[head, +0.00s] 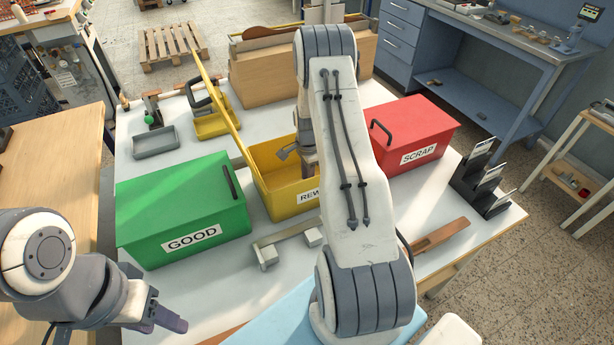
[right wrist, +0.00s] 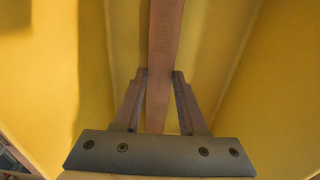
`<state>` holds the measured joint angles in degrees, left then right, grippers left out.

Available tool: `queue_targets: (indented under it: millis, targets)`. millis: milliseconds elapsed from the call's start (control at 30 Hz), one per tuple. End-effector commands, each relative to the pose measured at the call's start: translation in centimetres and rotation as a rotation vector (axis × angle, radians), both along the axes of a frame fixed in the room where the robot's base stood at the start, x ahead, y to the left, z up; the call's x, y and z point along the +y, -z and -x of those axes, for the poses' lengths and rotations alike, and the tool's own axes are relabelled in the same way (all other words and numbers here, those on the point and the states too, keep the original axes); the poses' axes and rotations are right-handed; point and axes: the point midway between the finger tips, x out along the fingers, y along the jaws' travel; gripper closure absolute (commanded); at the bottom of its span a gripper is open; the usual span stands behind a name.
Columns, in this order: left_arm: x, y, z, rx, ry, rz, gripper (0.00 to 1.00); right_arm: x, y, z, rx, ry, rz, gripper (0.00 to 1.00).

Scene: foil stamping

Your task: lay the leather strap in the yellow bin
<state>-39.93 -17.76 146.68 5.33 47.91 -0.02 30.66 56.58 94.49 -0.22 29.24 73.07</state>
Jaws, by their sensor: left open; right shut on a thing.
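The yellow bin (head: 276,202), labelled with "REW" and letters hidden by my arm, stands open mid-table with its lid (head: 216,101) raised. My right arm reaches over it, and my right gripper (right wrist: 159,75) is down in the bin's opening. It is shut on the brown leather strap (right wrist: 164,40), which has faint stamped letters. The bin's yellow walls surround the strap in the right wrist view. Whether the strap touches the floor I cannot tell. The strap is hidden in the head view. My left gripper (head: 165,318) is open and empty at the front left.
The shut green GOOD bin (head: 180,205) stands left of the yellow bin and the shut red SCRAP bin (head: 415,135) right. A metal bracket-like piece (head: 285,243) lies in front. A brown strip (head: 440,236) and a dark rack (head: 480,185) are at the right.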

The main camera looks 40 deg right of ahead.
Motion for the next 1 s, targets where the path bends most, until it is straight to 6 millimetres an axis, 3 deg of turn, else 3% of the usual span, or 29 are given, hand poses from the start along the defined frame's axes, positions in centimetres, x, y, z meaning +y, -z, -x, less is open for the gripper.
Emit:
queue_targets:
  millis: [267, 300, 367, 400, 700, 1000]
  targets:
    - [0.0, 0.0, 0.0, 0.0, 0.0, 0.0, 0.5, 0.0, 0.1, 0.0, 0.0, 0.0, 0.0, 1.0]
    - [0.0, 0.0, 0.0, 0.0, 0.0, 0.0, 0.5, 0.0, 0.1, 0.0, 0.0, 0.0, 0.0, 0.51]
    - [0.0, 0.0, 0.0, 0.0, 0.0, 0.0, 0.5, 0.0, 0.1, 0.0, 0.0, 0.0, 0.0, 0.29]
    - [0.0, 0.0, 0.0, 0.0, 0.0, 0.0, 0.5, 0.0, 0.1, 0.0, 0.0, 0.0, 0.0, 0.24]
    - [0.0, -0.1, 0.0, 0.0, 0.0, 0.0, 0.5, 0.0, -0.2, 0.0, 0.0, 0.0, 0.0, 0.24]
    - [0.0, -2.8, 0.0, 0.0, -0.001, 0.0, 0.5, 0.0, -3.8, 0.0, -0.001, 0.0, 0.0, 0.24]
